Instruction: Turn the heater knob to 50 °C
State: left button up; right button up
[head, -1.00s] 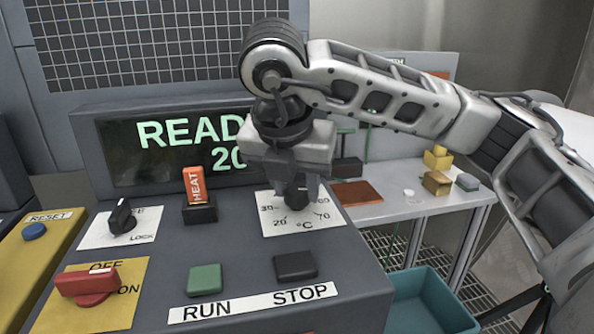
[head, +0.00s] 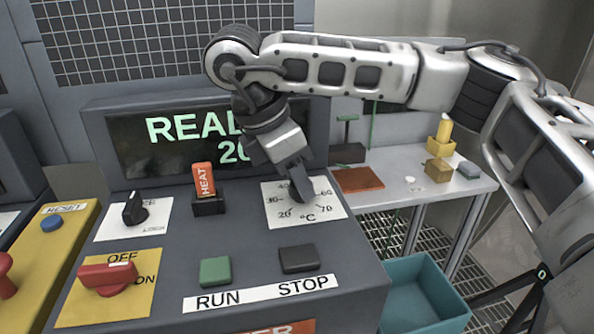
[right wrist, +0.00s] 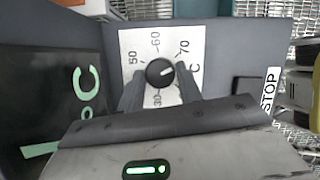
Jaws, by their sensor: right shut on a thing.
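The heater knob (right wrist: 160,72) is small, round and dark, on a white dial plate (head: 330,203) marked from 20 to 70 °C. My right gripper (head: 298,190) reaches down to it from the upper left, tilted, and hides most of it in the head view. In the right wrist view its fingers (right wrist: 160,86) are shut on the knob from both sides. A pale mark on the knob lies on its right side, roughly toward 70 or °C; the exact reading is unclear. The display (head: 130,150) shows "READ" and "20", partly covered. My left gripper is not in view.
The console also carries an orange HEAT switch (head: 204,180), a black lock knob (head: 134,210), a red OFF/ON handle (head: 108,275), a green RUN button (head: 215,271) and a dark STOP button (head: 299,259). A teal bin (head: 415,290) stands to the right, below a side table (head: 400,190).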

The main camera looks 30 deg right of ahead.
jog(key=shift+m, duration=0.6)
jog(key=o, duration=1)
jog(key=p+v, duration=0.2)
jog(key=v, duration=1.4)
jog(key=shift+w, duration=0.4)
jog(key=shift+d, duration=0.15)
